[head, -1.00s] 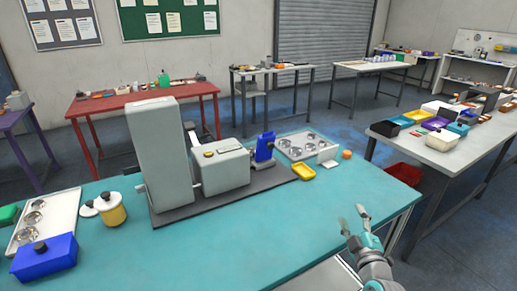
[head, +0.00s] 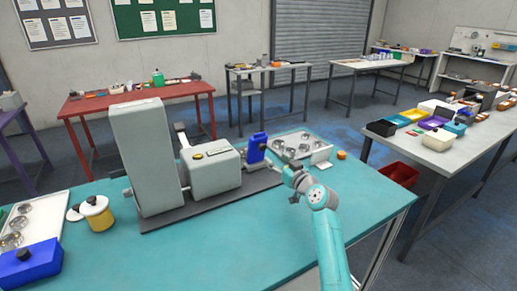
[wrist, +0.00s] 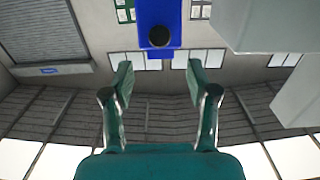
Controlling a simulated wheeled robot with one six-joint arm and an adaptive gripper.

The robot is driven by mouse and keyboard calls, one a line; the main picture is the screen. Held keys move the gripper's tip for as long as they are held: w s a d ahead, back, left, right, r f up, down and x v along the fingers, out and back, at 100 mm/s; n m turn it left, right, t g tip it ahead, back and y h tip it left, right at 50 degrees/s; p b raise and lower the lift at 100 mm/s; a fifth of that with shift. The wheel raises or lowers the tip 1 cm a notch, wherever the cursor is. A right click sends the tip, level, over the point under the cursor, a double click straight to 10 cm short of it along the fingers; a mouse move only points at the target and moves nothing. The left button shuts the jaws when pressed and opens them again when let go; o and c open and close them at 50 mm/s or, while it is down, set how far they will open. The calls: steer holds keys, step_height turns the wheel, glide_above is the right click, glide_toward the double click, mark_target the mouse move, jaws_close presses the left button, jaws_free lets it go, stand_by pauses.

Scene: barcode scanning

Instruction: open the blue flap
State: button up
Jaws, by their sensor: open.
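The blue flap (head: 255,147) stands at the right end of the grey machine (head: 212,172) on the teal table. In the wrist view the blue flap (wrist: 159,12) shows at the top centre, with a round dark knob on its lower part. My gripper (head: 287,168) is just right of the flap and in front of it in the head view. In the wrist view my gripper (wrist: 160,75) has its two fingers spread wide and nothing between them. The flap lies ahead, roughly centred between the fingertips, with no contact visible.
The machine's grey body (wrist: 275,25) fills the upper right of the wrist view. A metal tray with round parts (head: 291,144) and an orange item (head: 341,155) lie behind my gripper. A blue box with a black knob (head: 32,262) sits front left.

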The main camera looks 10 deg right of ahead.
mark_target(264, 147)
steer(key=x, duration=0.9)
steer(key=shift+w+a, duration=0.1)
steer(key=shift+w, duration=0.15)
jaws_close()
